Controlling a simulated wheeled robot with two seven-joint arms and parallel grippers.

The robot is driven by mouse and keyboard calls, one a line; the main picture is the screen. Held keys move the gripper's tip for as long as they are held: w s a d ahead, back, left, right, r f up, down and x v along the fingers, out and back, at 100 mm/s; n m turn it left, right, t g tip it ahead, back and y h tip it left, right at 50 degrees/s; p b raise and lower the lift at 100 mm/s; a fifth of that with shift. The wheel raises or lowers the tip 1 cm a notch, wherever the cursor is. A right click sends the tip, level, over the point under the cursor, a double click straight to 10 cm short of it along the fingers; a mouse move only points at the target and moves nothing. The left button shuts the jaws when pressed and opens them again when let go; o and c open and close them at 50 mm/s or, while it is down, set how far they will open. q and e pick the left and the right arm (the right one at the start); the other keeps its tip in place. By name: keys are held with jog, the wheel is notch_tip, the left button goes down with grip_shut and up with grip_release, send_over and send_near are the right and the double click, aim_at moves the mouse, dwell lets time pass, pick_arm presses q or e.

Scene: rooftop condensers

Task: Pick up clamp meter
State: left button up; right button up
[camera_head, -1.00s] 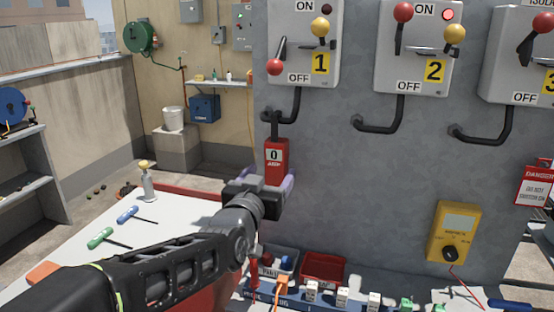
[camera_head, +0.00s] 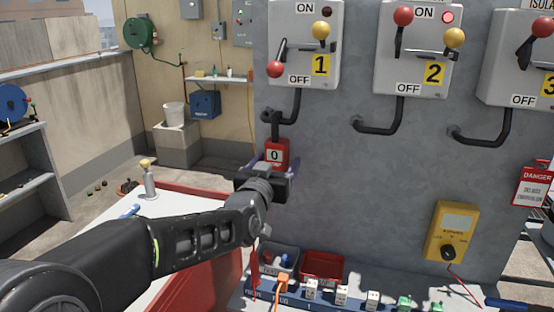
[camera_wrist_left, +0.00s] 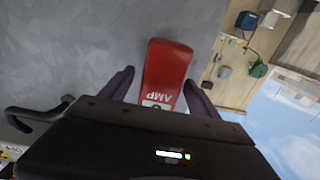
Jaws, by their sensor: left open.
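The clamp meter is a red block (camera_head: 276,152) with a white display reading 0. It hangs below the black conduit (camera_head: 275,125) under disconnect box 1, against the grey wall. My left gripper (camera_head: 273,166) is at the meter's lower part, its purple fingers one on each side. In the left wrist view the red meter (camera_wrist_left: 166,72), lettered AMP, stands between the two spread fingers, with visible gaps on both sides. The gripper body hides the meter's near end there. My right gripper is not in view.
Disconnect boxes 1 (camera_head: 305,45) and 2 (camera_head: 418,45) hang above on the wall. A yellow multimeter (camera_head: 452,232) is at the right. Below are a red bin (camera_head: 322,268), a grey bin (camera_head: 277,260) and a row of small parts. A white-topped table (camera_head: 165,225) lies beneath my left arm.

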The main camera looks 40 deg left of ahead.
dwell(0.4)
pick_arm(q)
grip_shut()
dwell(0.6)
